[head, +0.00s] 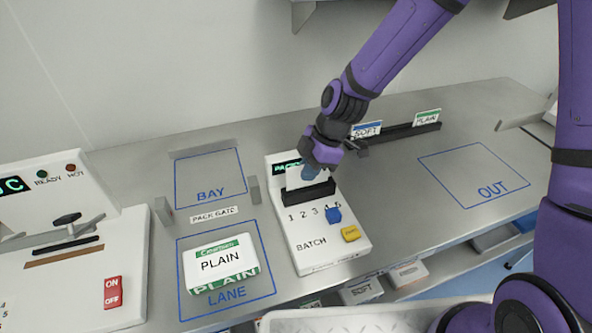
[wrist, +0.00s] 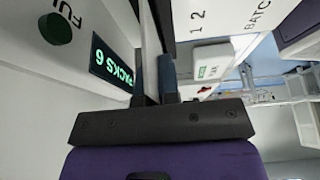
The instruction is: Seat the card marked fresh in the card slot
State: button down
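A white card (head: 293,178) stands upright at the black card slot (head: 311,193) on the white console. My gripper (head: 311,172) is over the slot with its fingers on both sides of the card. In the wrist view, my gripper (wrist: 152,80) is shut on the card (wrist: 150,50), which shows nearly edge-on. The card's marking is hidden, so I cannot read whether it says fresh. Its lower edge meets the slot in the picture; I cannot tell how deep it sits.
The console (head: 335,248) has a blue button (head: 333,215), a yellow button (head: 351,233) and a PACKS display (wrist: 112,69). A black rack (head: 400,133) holds SOFT (head: 367,130) and PLAIN (head: 427,118) cards. A PLAIN pack (head: 220,262) lies in LANE. BAY and OUT are empty.

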jog(key=shift+s+d+f, duration=0.1)
jog(key=shift+d+f, duration=0.05)
jog(key=shift+f, duration=0.45)
jog(key=shift+f, duration=0.6)
jog(key=c, duration=1.4)
grip_release()
jog(key=shift+o, duration=0.2)
jog(key=shift+s, duration=0.1)
jog(key=shift+s+f, duration=0.1)
